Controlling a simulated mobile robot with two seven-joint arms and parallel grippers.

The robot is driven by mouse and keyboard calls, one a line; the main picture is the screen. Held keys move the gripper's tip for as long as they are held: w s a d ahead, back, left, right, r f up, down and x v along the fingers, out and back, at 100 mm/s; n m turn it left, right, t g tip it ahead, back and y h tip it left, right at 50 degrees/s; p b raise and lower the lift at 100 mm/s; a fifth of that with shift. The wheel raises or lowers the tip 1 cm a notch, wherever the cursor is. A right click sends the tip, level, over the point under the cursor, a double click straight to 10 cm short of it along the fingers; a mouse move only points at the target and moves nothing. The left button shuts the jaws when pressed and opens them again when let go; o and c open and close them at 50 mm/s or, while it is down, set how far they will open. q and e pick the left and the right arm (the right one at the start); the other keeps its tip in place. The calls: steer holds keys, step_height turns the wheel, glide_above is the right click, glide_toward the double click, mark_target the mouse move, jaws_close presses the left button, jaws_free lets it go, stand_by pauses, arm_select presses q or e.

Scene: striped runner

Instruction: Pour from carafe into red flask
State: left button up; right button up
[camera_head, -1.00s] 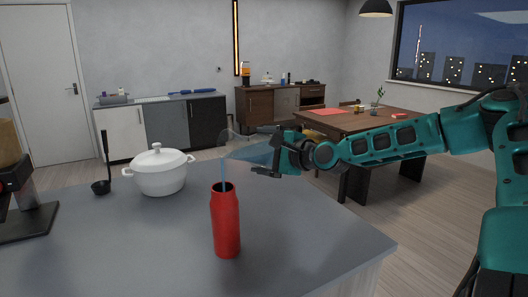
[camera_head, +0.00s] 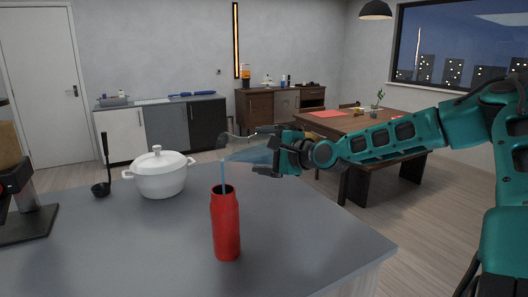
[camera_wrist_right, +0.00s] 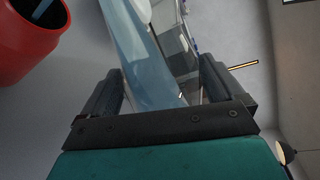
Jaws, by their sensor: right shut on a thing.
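The red flask (camera_head: 226,228) stands upright and open on the grey counter. My right gripper (camera_head: 262,155) is shut on the clear carafe (camera_head: 246,154), which is tilted far over to the left above the flask. A thin blue stream (camera_head: 223,172) falls from the carafe's mouth into the flask's opening. In the right wrist view the carafe (camera_wrist_right: 143,60) with bluish liquid lies between the fingers (camera_wrist_right: 160,88), and the flask's red rim (camera_wrist_right: 52,40) with the stream shows at the upper left. The liquid level in the flask is hidden. My left gripper is not in view.
A white lidded pot (camera_head: 160,174) and a black ladle (camera_head: 102,172) stand behind the flask on the counter (camera_head: 120,250). A dark appliance (camera_head: 20,205) is at the left edge. The counter right of the flask is clear.

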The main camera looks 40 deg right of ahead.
steer(key=shift+r, duration=0.2)
steer(key=shift+r, duration=0.15)
stand_by(1.4)
